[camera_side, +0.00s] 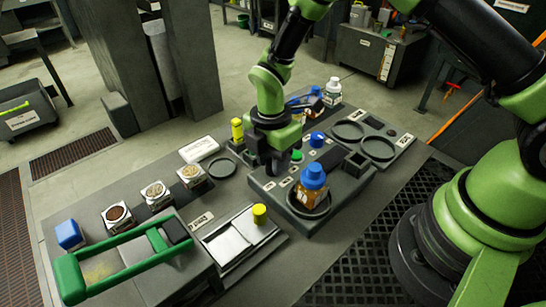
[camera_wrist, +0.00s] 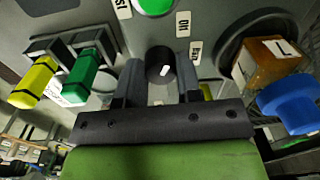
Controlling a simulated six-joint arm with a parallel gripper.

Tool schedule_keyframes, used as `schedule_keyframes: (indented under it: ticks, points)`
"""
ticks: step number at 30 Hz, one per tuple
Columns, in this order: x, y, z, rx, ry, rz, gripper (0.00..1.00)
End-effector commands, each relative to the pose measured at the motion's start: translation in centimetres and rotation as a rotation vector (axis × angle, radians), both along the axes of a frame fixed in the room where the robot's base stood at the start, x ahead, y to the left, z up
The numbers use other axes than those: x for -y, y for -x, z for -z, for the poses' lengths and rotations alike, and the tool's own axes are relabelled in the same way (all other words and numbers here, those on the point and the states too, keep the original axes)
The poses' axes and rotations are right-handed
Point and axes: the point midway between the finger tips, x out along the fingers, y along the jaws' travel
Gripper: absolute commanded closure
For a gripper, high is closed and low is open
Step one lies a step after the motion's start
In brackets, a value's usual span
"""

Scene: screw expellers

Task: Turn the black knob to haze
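The black knob (camera_wrist: 160,66) with a white pointer mark shows in the wrist view, on the face of a grey panel. In the side view my gripper (camera_side: 276,168) is down at the grey panel (camera_side: 262,183) and hides the knob.
An amber bottle with a blue cap (camera_side: 313,185) stands on a round ring right of my gripper. A green button (camera_wrist: 155,5) and yellow and green handles (camera_wrist: 85,75) are close by. Sample tins (camera_side: 155,192) and a green-handled unit (camera_side: 110,262) stand at left.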

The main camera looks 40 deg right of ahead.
Motion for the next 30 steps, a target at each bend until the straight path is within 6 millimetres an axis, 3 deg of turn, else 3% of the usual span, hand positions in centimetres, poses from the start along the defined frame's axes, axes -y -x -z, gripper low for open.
schedule_keyframes:
  ticks: [14,30]
  points:
    - [0.0,0.01,-0.02,-0.001,-0.002,0.146,0.91]
    - [0.02,0.07,-0.02,-0.001,-0.002,0.64,0.91]
